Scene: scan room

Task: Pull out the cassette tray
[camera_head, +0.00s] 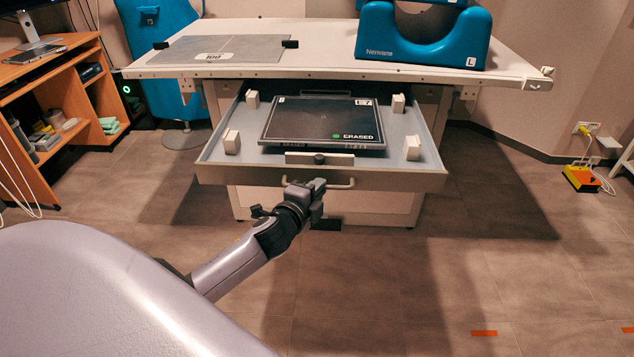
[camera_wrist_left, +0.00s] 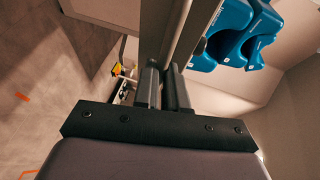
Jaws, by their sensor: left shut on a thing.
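The cassette tray (camera_head: 215,150) is a grey drawer under the white table, and it stands out from the table front. A dark flat cassette (camera_head: 322,120) marked "ERASED" lies in it between white corner blocks. A bar handle (camera_head: 345,185) runs along the tray's front. My left gripper (camera_head: 318,188) is at the front face and shut on the handle. In the left wrist view my left gripper's two dark fingers (camera_wrist_left: 163,88) close around a pale bar. My right gripper is not in view.
The white table (camera_head: 330,45) carries a grey plate (camera_head: 222,48) and blue positioning supports (camera_head: 424,38). A wooden desk (camera_head: 50,100) stands at the left. A yellow and red box (camera_head: 581,178) lies on the floor at the right. The floor in front is clear.

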